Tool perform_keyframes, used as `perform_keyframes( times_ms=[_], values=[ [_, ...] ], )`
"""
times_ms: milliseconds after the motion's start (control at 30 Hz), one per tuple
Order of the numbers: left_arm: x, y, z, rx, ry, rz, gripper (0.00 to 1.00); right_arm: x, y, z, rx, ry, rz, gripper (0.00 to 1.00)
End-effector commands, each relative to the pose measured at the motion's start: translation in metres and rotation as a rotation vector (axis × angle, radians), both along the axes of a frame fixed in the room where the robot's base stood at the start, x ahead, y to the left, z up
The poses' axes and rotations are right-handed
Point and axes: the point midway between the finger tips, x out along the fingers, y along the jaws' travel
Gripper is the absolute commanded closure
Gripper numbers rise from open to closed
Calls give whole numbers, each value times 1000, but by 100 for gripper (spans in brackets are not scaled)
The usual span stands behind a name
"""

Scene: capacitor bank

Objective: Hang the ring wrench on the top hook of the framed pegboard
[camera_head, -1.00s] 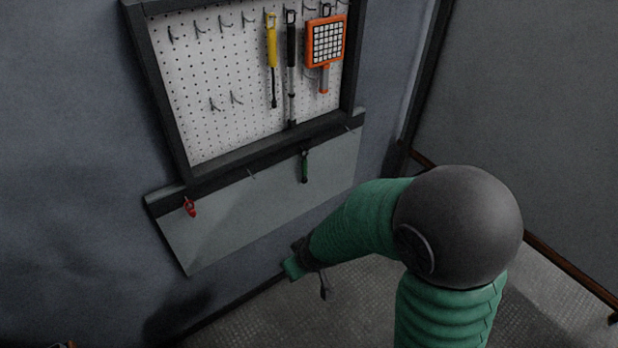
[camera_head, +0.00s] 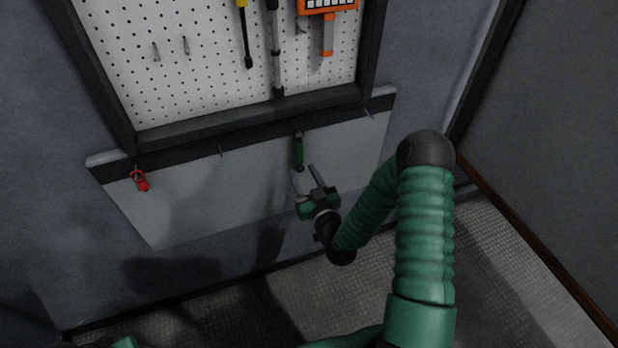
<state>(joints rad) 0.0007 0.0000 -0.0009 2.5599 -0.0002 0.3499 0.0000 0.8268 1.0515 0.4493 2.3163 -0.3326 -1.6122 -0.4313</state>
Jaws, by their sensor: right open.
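The green-handled tool (camera_head: 299,152), which I take to be the ring wrench, hangs upright from the dark strip of the lower panel. Its ring end is too small to make out. My right gripper (camera_head: 302,170) is open, its two fingers pointing up just below the tool's lower end; I cannot tell whether they touch it. The framed pegboard (camera_head: 205,85) is above, cut off by the top edge. Its top row of hooks is out of view. My left gripper does not show.
A red tool (camera_head: 140,181) hangs at the lower panel's (camera_head: 225,195) left end. A yellow-handled screwdriver (camera_head: 245,35), a black-and-grey tool (camera_head: 276,50) and an orange tool (camera_head: 327,35) hang on the pegboard. Two lower pegboard hooks (camera_head: 185,45) are empty. The frame's bottom ledge (camera_head: 200,128) juts out.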

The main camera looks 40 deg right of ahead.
Motion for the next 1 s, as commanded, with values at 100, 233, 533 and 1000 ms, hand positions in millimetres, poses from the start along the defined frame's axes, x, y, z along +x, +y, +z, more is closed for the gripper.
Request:
perform_keyframes(
  times_ms=[100,233,533,1000],
  values=[
    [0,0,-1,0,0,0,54,21,-14,-3,8,-3,-4,57],
    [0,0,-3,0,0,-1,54,43,-24,-5,12,-1,-5,57],
    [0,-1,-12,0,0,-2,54,78,-24,-2,4,0,-1,57],
    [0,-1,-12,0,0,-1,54,80,-30,-4,11,2,-2,78]
  ],
)
